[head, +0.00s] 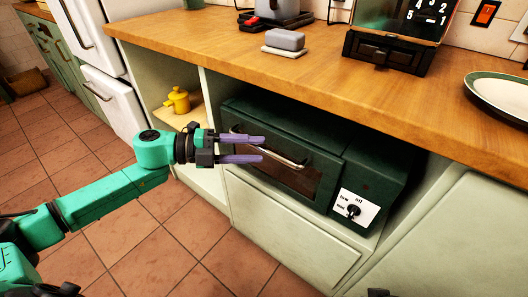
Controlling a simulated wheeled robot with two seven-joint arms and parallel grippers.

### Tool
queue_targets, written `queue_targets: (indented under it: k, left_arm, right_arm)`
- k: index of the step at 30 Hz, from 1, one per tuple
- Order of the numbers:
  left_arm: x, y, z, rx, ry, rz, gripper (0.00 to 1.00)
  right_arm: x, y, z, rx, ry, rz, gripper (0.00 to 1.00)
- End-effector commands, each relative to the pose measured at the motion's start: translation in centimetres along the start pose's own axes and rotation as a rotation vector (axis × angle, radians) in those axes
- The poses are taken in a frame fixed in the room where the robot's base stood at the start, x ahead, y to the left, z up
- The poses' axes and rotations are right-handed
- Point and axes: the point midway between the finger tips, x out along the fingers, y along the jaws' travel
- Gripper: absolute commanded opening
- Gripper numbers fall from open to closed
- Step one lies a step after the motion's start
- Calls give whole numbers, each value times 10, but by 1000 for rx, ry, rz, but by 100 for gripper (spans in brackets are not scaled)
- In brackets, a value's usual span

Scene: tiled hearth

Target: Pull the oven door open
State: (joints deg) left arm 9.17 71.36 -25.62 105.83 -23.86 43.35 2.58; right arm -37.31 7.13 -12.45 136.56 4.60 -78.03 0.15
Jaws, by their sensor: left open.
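The dark green oven (385,180) sits in an open bay under the counter. Its door (310,185) looks shut, with a dark glass panel and a pale metal bar handle (290,162) across its upper part. A white dial plate (354,210) with a black knob is at its right. My left gripper (263,149) is open, its two purple fingers pointing right in front of the door. The fingers overlap the left part of the handle and hide some of it. I cannot tell whether they touch it.
The wooden counter (215,40) overhangs the oven. A yellow pot (177,100) stands on the shelf at left, beside a white fridge (112,100). A pale green drawer front (285,235) is below the oven. The tiled floor (150,250) in front is clear.

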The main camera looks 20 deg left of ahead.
Motion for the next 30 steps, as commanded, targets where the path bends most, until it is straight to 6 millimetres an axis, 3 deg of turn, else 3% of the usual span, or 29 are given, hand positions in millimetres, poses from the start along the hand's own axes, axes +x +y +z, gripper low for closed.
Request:
queue_targets:
  k: [6, 14, 16, 18, 19, 30]
  left_arm:
    - [28, -2, 0, 1, 0, -3, 50]
    - [31, 0, 0, 0, 0, 0, 50]
    - [31, 0, 0, 0, 0, 0, 30]
    - [31, 0, 0, 0, 0, 0, 4]
    - [31, 0, 0, 0, 0, 0, 0]
    - [30, 0, 0, 0, 0, 0, 0]
  right_arm:
    - [-1, 1, 0, 1, -5, 2, 50]
    - [-1, 1, 1, 1, -6, 3, 50]
    - [-1, 1, 1, 1, -6, 3, 50]
    - [-1, 1, 1, 1, -6, 3, 50]
    - [-1, 1, 1, 1, -6, 3, 50]
    - [-1, 1, 1, 1, -6, 2, 50]
